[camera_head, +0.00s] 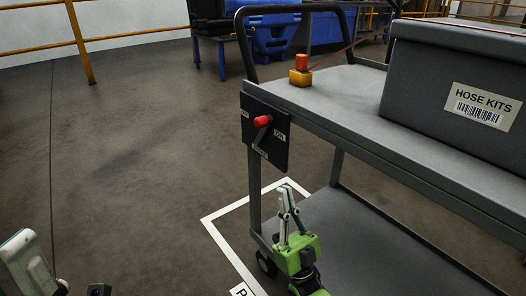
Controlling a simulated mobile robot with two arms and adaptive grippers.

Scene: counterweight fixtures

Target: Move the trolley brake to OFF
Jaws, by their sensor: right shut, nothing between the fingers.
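The trolley (350,95) is grey, with a dark brake panel (270,152) on its near left end. A lever with a red knob (262,121) stands out from the panel, its knob towards the top. A label at the panel's right reads ON; the left label is too small to read. My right gripper (288,192), green with pale fingers, is shut and empty. It is below and right of the panel, apart from the lever. Part of my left gripper (28,258) shows at the lower left corner, cut off by the frame.
A grey box labelled HOSE KITS (450,90) and an orange block with a red top (300,72) sit on the trolley's top. White floor tape (225,240) runs beside the trolley. Blue bins (270,38) and yellow rails (80,42) stand behind. The floor at left is clear.

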